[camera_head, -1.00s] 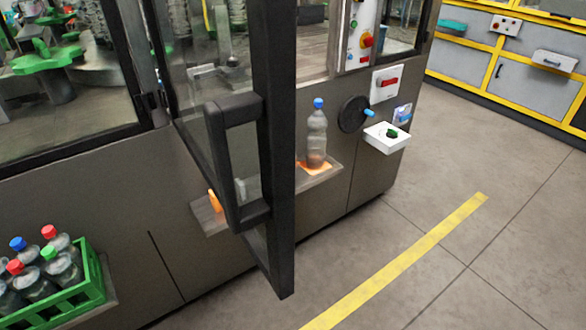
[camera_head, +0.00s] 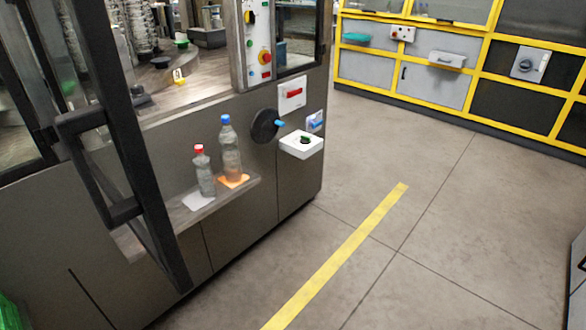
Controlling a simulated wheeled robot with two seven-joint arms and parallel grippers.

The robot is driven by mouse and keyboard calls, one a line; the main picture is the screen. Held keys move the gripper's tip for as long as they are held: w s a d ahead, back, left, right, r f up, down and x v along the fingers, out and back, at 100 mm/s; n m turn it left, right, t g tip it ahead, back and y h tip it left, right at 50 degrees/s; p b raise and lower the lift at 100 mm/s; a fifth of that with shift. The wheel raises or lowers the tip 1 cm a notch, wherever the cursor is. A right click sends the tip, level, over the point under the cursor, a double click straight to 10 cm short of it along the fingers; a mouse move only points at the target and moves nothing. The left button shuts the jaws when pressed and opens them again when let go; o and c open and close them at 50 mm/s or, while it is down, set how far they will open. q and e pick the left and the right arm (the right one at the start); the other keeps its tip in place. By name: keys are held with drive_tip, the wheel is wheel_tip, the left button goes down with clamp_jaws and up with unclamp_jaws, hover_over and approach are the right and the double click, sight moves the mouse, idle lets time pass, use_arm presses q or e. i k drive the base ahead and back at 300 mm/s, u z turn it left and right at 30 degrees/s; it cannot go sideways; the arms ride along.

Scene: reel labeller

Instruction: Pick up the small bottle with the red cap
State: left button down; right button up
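A small clear bottle with a red cap (camera_head: 204,172) stands upright on a white patch of the narrow shelf (camera_head: 172,216) on the machine's front. A taller clear bottle with a blue cap (camera_head: 230,150) stands just to its right on an orange patch. The two bottles are close together; I cannot tell whether they touch. Neither of my grippers shows in the head view.
The machine's open door with its black frame and handle (camera_head: 88,160) stands out left of the bottles. A black handwheel (camera_head: 265,125) and a white button box (camera_head: 301,144) jut out to the right. The floor with a yellow stripe (camera_head: 335,262) is clear.

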sight(204, 177)
drive_tip(key=z, duration=0.9)
drive_tip(key=i, duration=0.8)
drive_tip(key=u, duration=1.2)
